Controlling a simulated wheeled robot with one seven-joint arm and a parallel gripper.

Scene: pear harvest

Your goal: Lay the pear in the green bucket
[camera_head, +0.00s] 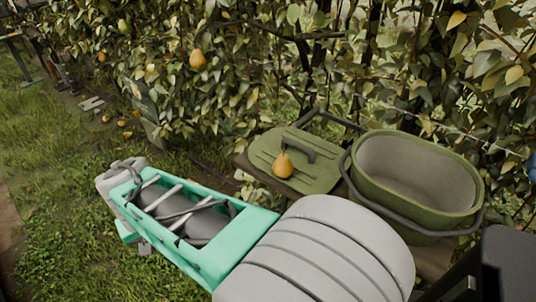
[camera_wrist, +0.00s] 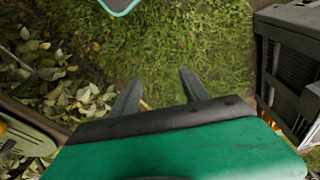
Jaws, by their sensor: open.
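The yellow-orange pear (camera_head: 282,165) sits upright on a flat green lid (camera_head: 318,180) with a dark handle, left of the bucket in the head view. The oval green bucket (camera_head: 425,219) is open, with a pale interior that looks empty and a dark handle hanging along its near side. My gripper (camera_wrist: 160,90) points down over grass in the wrist view, with its two dark fingers apart and nothing between them. Its fingers cannot be made out in the head view. A green lid edge (camera_wrist: 30,134) and a sliver of orange show at the wrist view's left edge.
A leafy hedge with a hanging pear (camera_head: 197,60) runs behind the bucket and lid. Several pears (camera_head: 127,134) lie on the ground at the left. The lid and bucket rest on a wooden support, and open grass (camera_head: 60,215) lies left of my arm.

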